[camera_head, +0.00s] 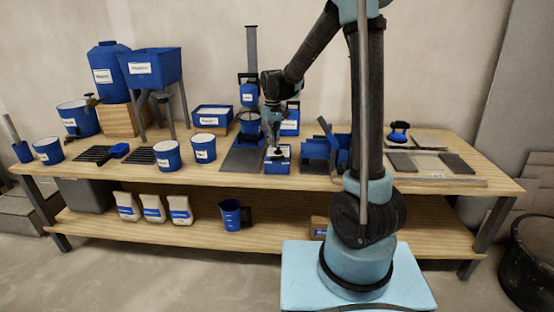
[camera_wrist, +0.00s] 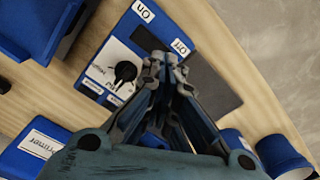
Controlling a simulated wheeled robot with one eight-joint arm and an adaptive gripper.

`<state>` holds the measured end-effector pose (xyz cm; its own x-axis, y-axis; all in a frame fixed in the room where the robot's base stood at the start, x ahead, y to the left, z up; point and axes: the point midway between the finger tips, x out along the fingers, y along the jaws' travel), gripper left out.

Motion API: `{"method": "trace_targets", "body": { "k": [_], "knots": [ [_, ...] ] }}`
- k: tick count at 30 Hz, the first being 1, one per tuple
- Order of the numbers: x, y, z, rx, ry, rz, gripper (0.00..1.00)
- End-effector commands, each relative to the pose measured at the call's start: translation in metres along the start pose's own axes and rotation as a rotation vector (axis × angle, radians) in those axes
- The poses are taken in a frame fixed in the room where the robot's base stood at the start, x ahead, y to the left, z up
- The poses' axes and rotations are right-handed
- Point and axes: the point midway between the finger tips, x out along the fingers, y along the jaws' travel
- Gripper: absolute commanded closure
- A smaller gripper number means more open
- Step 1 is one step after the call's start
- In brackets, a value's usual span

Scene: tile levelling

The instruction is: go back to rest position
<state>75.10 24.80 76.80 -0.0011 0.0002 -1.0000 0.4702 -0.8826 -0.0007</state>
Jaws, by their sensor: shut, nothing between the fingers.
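My gripper (camera_head: 276,143) points down just above a small blue and white control box (camera_head: 278,166) near the front edge of the workbench. In the wrist view, my gripper (camera_wrist: 165,62) is shut with nothing in its fingers. Its fingertips are beside the black knob (camera_wrist: 125,71) of the control box (camera_wrist: 118,55), and look apart from it. The box has labels reading On and Off at its corners. I cannot tell the exact height of the fingertips above the box.
The wooden workbench (camera_head: 455,147) has a mixer stand (camera_head: 252,50) behind the gripper. Blue buckets (camera_head: 204,148) stand to the left, and a blue tray-like unit (camera_head: 316,150) stands close to the right. Tiles (camera_head: 400,162) lie at the far right. Open air lies above the bench.

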Motion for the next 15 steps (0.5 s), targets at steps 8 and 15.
{"method": "trace_targets", "body": {
  "k": [8, 15],
  "knots": [
    [-0.0125, 0.0, 0.0, 0.0, 0.0, 0.0, 1.0],
    [-0.0128, 0.0, 0.0, 0.0, 0.0, 0.0, 1.0]
  ]
}}
